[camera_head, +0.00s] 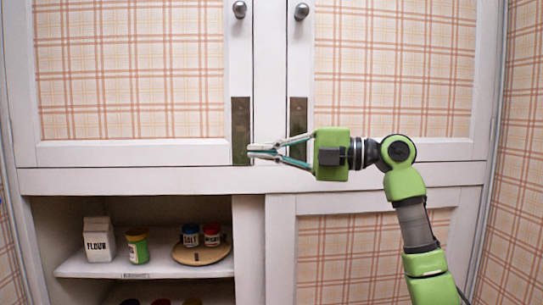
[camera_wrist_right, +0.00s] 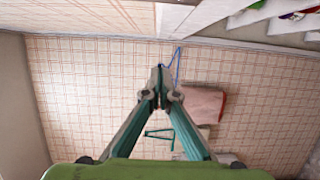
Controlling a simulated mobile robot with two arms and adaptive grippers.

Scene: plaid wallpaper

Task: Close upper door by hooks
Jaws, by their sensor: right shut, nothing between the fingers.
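The white upper cabinet has a left upper door (camera_head: 130,152) and a right upper door (camera_head: 395,148), both with plaid panels. Both look flush with the frame in the head view. Each has a round knob near the top, the left knob (camera_head: 239,9) and the right knob (camera_head: 302,11). A dark metal plate (camera_head: 240,120) is on the left door's lower inner edge, another plate (camera_head: 298,112) on the right door's. My right gripper (camera_head: 254,151) is shut and empty, its tips in front of the left plate's lower part; contact is unclear. Its shut fingers show in the wrist view (camera_wrist_right: 160,80). My left gripper is out of view.
Below left is an open compartment with a shelf (camera_head: 150,268). On it stand a flour carton (camera_head: 99,240), a green-and-yellow can (camera_head: 137,246) and a round wooden tray (camera_head: 203,254) with two jars. A plaid lower door (camera_head: 355,255) is at right, behind my arm.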

